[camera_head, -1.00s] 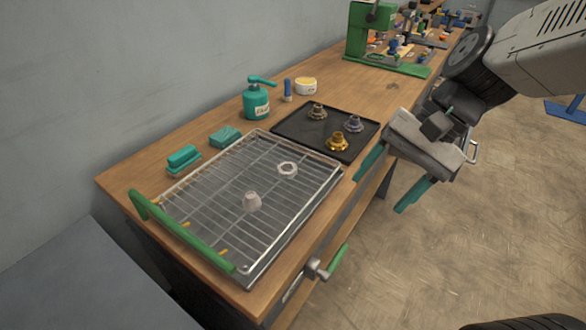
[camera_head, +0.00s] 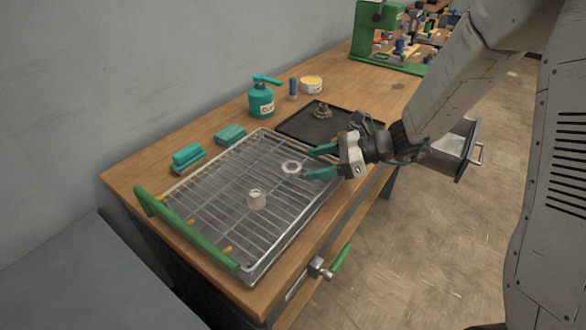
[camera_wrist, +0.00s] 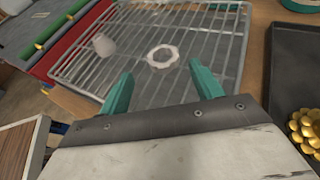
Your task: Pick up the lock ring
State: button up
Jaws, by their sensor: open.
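The lock ring is a pale notched ring (camera_head: 292,168) lying on the wire rack of a metal tray (camera_head: 240,258). In the wrist view the ring (camera_wrist: 151,56) lies ahead of the fingertips, a little left of the middle between them. My gripper (camera_head: 308,162) has green fingers, is open and empty, and points left toward the ring from its right side. In the wrist view the fingers (camera_wrist: 161,74) are spread apart, and the ring looks apart from both. A pale cone-shaped part (camera_head: 256,200) stands on the rack, nearer the green handle.
A black tray (camera_head: 296,127) with metal fittings (camera_head: 323,110) lies behind, partly hidden by my arm. A green pump bottle (camera_head: 261,102), green blocks (camera_head: 187,158) and a green rack handle (camera_head: 185,233) are at the left. A gold part (camera_wrist: 307,130) is right in the wrist view.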

aim_at(300, 167)
jog(key=x, duration=0.4)
jog(key=shift+w+a, duration=0.25)
jog(key=shift+a, duration=0.15)
jog(key=c, duration=1.1)
jog(key=shift+r, duration=0.15)
